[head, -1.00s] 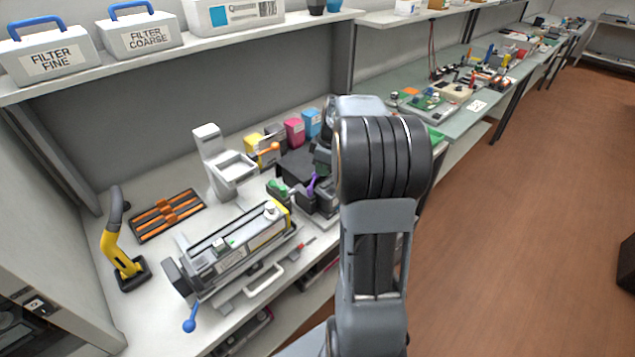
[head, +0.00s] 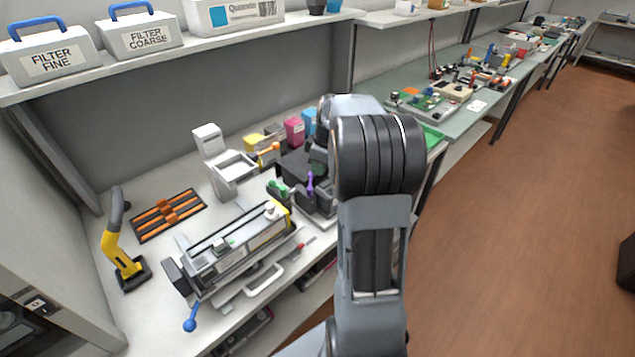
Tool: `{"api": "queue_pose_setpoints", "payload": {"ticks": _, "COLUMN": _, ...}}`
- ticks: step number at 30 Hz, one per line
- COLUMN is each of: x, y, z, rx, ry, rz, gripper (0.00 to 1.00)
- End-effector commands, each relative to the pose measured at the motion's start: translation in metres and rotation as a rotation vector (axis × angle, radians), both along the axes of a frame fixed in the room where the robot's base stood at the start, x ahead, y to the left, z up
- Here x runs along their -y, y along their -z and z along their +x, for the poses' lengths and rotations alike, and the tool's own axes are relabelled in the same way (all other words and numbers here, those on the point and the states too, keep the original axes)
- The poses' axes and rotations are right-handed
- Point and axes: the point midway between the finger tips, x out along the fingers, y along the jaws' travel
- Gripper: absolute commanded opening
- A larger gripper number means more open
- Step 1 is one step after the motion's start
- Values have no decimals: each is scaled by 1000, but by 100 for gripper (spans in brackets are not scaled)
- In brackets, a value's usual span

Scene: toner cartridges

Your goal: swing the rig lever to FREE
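A dark rig (head: 318,204) stands at the bench's right end, partly behind my arm. A purple lever (head: 310,183) stands up from it, nearly upright. A green-knobbed part (head: 278,188) is at its left side. No FREE marking can be read, so I cannot tell which lever the word belongs to. My arm fills the middle of the head view and reaches down beside the rig. My gripper's fingers are hidden behind the arm links, and I cannot see whether they touch the purple lever.
A white stand (head: 228,165), orange-barred rack (head: 167,213) and yellow-black handle tool (head: 122,245) stand left. Yellow (head: 252,143) and magenta (head: 294,130) cartridges are behind.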

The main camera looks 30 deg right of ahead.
Motion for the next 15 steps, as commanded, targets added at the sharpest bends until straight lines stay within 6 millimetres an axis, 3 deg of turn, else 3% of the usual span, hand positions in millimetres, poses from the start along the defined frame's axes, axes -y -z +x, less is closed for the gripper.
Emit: {"api": "queue_pose_setpoints", "payload": {"ticks": 15, "x": -5, "y": 1, "z": 7, "rx": 1, "ry": 1, "rz": -1, "gripper": 0}}
